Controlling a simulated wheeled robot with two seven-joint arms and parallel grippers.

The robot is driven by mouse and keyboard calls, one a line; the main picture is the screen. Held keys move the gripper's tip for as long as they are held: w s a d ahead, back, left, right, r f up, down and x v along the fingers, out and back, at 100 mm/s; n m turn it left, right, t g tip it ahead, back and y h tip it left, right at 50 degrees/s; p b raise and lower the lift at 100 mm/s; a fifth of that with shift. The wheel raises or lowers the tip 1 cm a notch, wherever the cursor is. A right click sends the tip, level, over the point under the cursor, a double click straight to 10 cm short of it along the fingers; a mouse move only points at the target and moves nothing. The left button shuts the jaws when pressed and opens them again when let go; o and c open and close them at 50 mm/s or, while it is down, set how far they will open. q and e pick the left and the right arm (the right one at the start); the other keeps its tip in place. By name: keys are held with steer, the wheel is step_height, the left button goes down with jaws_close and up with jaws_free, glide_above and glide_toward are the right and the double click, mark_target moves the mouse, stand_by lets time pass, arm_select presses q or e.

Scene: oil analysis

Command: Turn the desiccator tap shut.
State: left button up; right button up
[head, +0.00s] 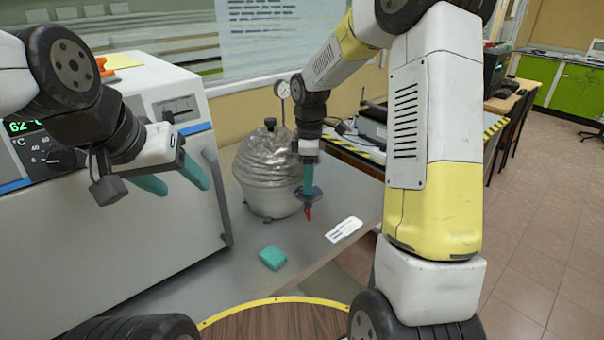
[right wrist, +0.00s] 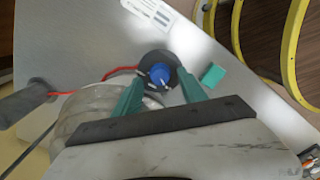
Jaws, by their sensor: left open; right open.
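The desiccator (head: 268,160) is a rounded, silvery vessel with a dark knob on its lid, standing on the grey bench. In the right wrist view, the tap's blue knob (right wrist: 160,75) sits over a dark round disc (right wrist: 150,60), with a red tube beside it. The disc also shows in the head view (head: 308,197), in front of the desiccator with a red tip below it. My right gripper (head: 308,186) points down over the tap, its open teal fingers on either side of the knob; contact cannot be told. My left gripper (head: 180,178) is open and empty before the oven.
The white oven (head: 100,220) stands left of the desiccator. A dial gauge (head: 283,90) rises behind it. A green block (head: 272,258) and a white label card (head: 343,229) lie on the bench (head: 215,290) in front. The bench's right edge is near the card.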

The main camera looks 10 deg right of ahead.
steer(key=shift+f, duration=0.8)
jaws_close()
steer(key=shift+m, duration=0.3)
steer(key=m, duration=1.1)
steer(key=shift+m, duration=0.3)
